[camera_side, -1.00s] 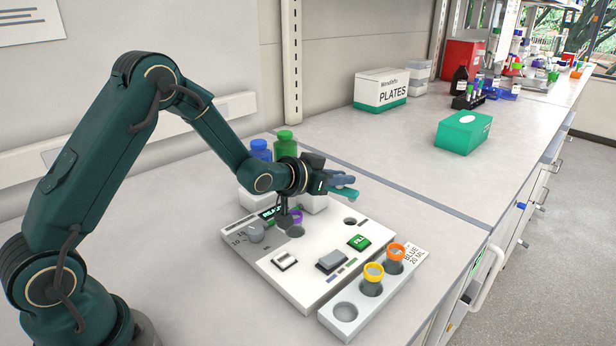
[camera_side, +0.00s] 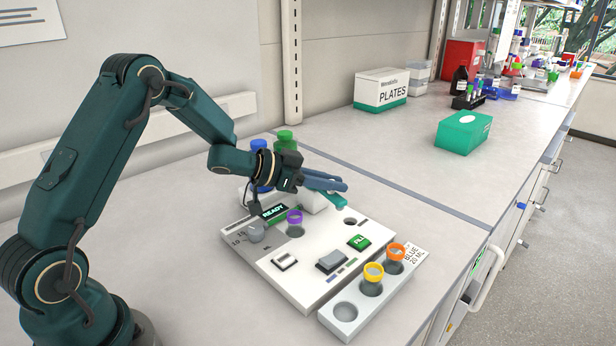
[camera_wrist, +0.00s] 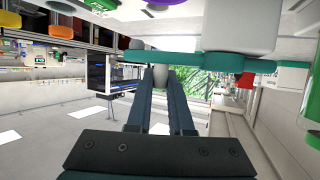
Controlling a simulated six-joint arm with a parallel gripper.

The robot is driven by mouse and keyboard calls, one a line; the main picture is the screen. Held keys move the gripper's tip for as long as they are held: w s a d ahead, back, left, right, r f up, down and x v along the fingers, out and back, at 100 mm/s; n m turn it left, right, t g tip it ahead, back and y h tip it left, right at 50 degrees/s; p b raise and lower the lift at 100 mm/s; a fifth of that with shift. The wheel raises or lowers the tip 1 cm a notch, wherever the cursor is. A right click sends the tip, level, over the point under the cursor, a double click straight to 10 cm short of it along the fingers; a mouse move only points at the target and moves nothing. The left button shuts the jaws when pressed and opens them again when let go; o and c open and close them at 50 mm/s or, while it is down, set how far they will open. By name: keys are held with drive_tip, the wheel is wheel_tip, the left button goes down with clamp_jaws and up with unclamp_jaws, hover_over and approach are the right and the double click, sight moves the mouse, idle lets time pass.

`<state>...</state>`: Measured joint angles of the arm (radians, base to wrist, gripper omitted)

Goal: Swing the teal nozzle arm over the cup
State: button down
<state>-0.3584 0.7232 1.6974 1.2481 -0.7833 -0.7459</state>
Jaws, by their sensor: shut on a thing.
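The teal nozzle arm (camera_side: 336,200) reaches out from the white post on the far part of the white dispenser; its outer end is above the deck. My gripper (camera_side: 342,183) is shut on this arm. In the wrist view the teal arm (camera_wrist: 215,60) runs crosswise at the tips of my gripper (camera_wrist: 160,75). The cup with a purple rim (camera_side: 295,217) stands upright in the dispenser's deck, to the left of and nearer than the arm's outer end. The side view shows the nozzle end apart from the cup. The exact grip contact is partly hidden.
The dispenser (camera_side: 265,262) has a READY display (camera_side: 273,212), a green button (camera_side: 358,242), a knob and switches. A grey rack (camera_side: 345,322) holds yellow-rimmed (camera_side: 373,272) and orange-rimmed (camera_side: 397,252) cups. Blue and green bottles stand behind my wrist.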

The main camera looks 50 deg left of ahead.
drive_tip(key=m+g+h, duration=0.1)
drive_tip(key=s+m+g+h, duration=0.1)
drive_tip(key=s+a+m+h, duration=0.1)
drive_tip(key=m+h, duration=0.1)
drive_tip(key=shift+g, duration=0.4)
drive_tip(key=shift+s+a+r+m+g+h, duration=0.1)
drive_tip(key=shift+s+a+m+g+h, duration=0.15)
drive_tip(key=shift+m+g+h, duration=0.4)
drive_tip(key=shift+s+a+m+g+h, duration=0.15)
drive_tip(key=shift+s+m+g+h, duration=0.2)
drive_tip(key=shift+m+g, duration=0.45)
drive_tip(key=shift+m, duration=0.25)
drive_tip(key=c, duration=0.8)
unclamp_jaws()
drive_tip(key=shift+v, duration=2.55)
